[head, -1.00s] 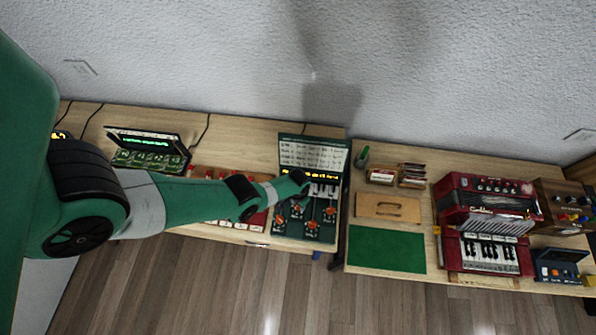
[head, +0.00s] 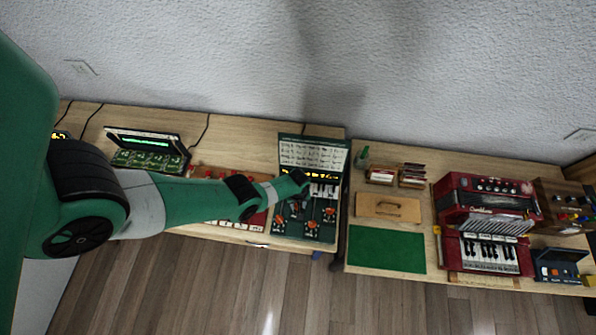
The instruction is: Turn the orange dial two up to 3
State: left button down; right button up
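The green panel device (head: 283,236) stands on the left table with its lid up, showing lines of white text and a yellow lit strip. Several orange dials are on its lower face, among them one at the right (head: 329,211), one at the front (head: 311,225) and one at the left (head: 280,219). Their numbers are too small to read. My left arm reaches over the device from the left. My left gripper (head: 293,208) points down among the dials, dark and small; its fingers cannot be made out. My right gripper is out of view.
A red-and-white keyed board (head: 250,220) lies under my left forearm. A small green-lit display unit (head: 146,142) stands at far left.

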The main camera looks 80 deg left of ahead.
pick_arm(q)
jog(key=n, duration=0.5)
jog(key=shift+f, duration=0.1)
jog(key=shift+n, duration=0.3)
dwell(0.4)
jog(key=shift+c, duration=2.4)
grip_release()
